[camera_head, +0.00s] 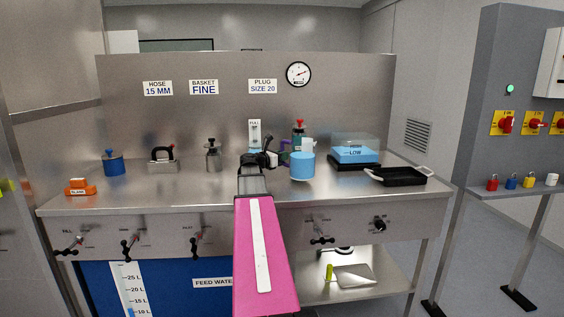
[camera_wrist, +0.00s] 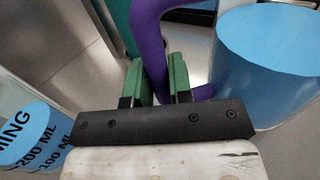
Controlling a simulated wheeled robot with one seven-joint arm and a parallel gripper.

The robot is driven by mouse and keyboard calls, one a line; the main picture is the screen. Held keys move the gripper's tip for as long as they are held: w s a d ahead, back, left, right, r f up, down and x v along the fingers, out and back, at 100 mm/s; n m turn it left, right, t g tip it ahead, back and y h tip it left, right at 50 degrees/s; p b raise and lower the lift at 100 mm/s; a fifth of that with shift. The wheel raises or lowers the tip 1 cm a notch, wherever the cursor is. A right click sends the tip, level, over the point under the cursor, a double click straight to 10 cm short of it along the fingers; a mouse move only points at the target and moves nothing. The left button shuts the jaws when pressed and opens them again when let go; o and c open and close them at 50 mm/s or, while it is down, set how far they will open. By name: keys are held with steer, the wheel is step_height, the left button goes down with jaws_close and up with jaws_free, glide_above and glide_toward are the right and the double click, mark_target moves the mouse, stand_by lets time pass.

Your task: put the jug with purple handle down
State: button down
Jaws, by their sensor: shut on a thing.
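The jug is a light blue cylinder (camera_head: 302,166) at the middle of the steel bench, right of my gripper (camera_head: 268,158) in the head view. In the wrist view its blue body (camera_wrist: 268,65) fills the right side. Its purple handle (camera_wrist: 149,42) rises between the green finger pads of my gripper (camera_wrist: 160,78), which is shut on it. The jug looks upright. I cannot tell whether its base touches the bench top (camera_head: 225,190).
A clear-lidded scale-like box (camera_head: 354,152) and a black tray (camera_head: 402,176) stand to the right. A red-topped bottle (camera_head: 299,132) is behind the jug. A graduated blue vessel (camera_wrist: 30,135) shows at lower left in the wrist view. The front-left bench is mostly clear.

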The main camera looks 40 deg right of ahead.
steer(key=shift+f, duration=1.1)
steer(key=c, duration=1)
jaws_free()
steer(key=shift+f, duration=0.1)
steer(key=a, duration=1.2)
steer(key=shift+s, duration=0.2)
